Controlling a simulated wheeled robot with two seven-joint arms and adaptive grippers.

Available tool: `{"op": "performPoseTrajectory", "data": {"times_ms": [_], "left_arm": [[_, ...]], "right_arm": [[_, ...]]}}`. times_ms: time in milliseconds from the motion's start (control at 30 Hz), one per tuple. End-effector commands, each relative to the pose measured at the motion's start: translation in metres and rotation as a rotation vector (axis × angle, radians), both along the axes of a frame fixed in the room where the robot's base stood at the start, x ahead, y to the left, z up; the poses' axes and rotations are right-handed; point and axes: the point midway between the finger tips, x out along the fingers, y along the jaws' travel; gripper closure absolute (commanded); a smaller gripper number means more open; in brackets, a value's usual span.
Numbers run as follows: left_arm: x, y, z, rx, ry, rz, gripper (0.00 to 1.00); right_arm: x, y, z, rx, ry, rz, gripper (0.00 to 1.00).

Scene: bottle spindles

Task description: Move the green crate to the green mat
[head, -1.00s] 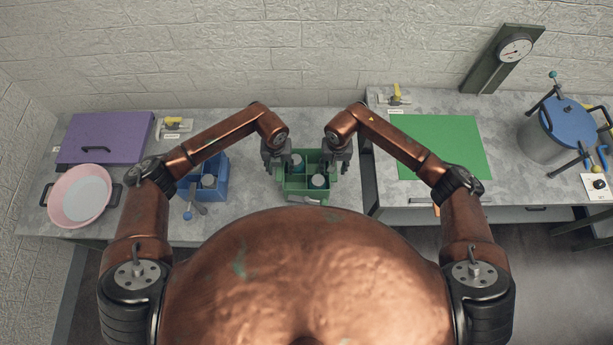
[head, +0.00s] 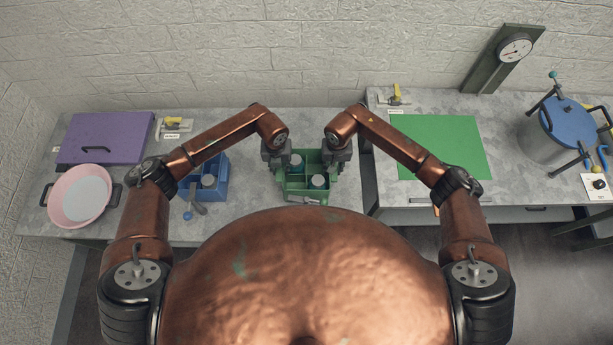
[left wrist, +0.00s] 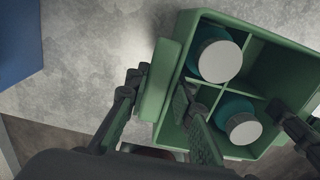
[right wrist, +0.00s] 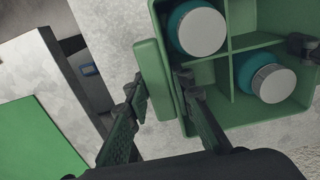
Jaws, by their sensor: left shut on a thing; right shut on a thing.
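The green crate (head: 289,191) is at the right end of the left table, in the middle of the head view. It has four compartments; two teal bottles with pale caps (left wrist: 219,61) stand in diagonally opposite ones. My left gripper (head: 276,160) is shut on the crate's left side and my right gripper (head: 338,158) on its right side. The wrist views show each gripper's fingers on either side of a crate wall and its outer ledge (right wrist: 153,80). Whether the crate touches the table is hard to tell. The green mat (head: 440,146) lies empty on the right table.
A narrow gap (head: 369,190) separates the two tables. A blue crate (head: 221,178) with a bottle stands left of the green crate. A pink basin (head: 80,196) and a purple panel (head: 105,137) are farther left. A blue-lidded pot (head: 568,125) stands right of the mat.

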Motion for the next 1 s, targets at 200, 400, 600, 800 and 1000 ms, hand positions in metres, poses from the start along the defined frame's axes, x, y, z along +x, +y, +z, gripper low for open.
{"op": "performPoseTrajectory", "data": {"times_ms": [200,400,600,800,1000], "left_arm": [[0.0,0.001,0.0,0.001,0.0,0.0,1.0],[0.001,0.0,0.001,0.001,-0.001,0.0,1.0],[0.001,0.0,0.004,0.001,-0.002,0.0,1.0],[0.001,0.001,0.014,0.001,-0.002,0.0,1.0],[0.001,0.001,0.032,0.002,-0.003,0.0,1.0]], "right_arm": [[0.0,-0.001,0.0,-0.001,0.0,0.0,1.0],[0.001,0.0,0.001,-0.001,-0.001,0.0,1.0],[0.001,-0.001,0.003,-0.001,-0.001,0.0,1.0],[0.001,-0.001,0.014,-0.002,-0.002,0.0,1.0],[0.001,-0.001,0.032,-0.002,-0.003,0.0,1.0]]}}
